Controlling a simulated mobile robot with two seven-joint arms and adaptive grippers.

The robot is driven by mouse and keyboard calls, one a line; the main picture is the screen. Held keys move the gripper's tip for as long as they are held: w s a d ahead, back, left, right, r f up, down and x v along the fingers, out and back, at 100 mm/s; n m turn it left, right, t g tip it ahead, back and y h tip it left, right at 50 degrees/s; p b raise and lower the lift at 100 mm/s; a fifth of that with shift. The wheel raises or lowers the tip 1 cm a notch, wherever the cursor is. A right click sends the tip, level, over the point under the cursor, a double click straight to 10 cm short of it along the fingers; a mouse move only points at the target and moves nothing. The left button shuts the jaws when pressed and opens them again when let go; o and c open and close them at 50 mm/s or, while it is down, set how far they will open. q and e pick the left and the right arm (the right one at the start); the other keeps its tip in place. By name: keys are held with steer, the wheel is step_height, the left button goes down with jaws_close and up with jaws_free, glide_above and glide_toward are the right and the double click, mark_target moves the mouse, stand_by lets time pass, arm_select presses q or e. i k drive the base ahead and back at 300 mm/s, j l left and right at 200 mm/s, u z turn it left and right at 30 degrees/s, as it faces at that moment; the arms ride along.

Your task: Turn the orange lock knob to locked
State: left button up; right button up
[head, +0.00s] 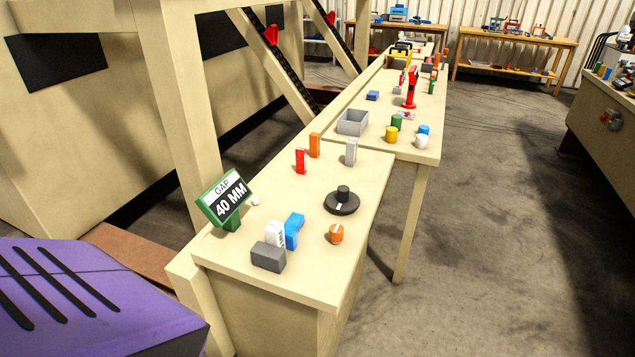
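An orange knob (336,233) with a pale stripe across its top sits near the right front edge of the nearest tabletop (305,284). I take it to be the lock knob. It is too small to read which way it is set, and I see no locked mark. A black round dial with a raised hub (342,202) is just behind it. A green sign reading "GAP 40 MM" (225,197) stands at the table's left edge. Neither of my grippers shows in the head view.
A grey block (268,257), a white block (275,234) and a blue block (294,231) stand left of the knob. Red, orange and grey upright blocks are farther back. A longer bench (424,154) with several items continues behind. Floor right of the tables is clear.

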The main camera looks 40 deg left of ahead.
mark_target(336, 232)
steer(key=u, duration=1.2)
steer(key=z, duration=0.2)
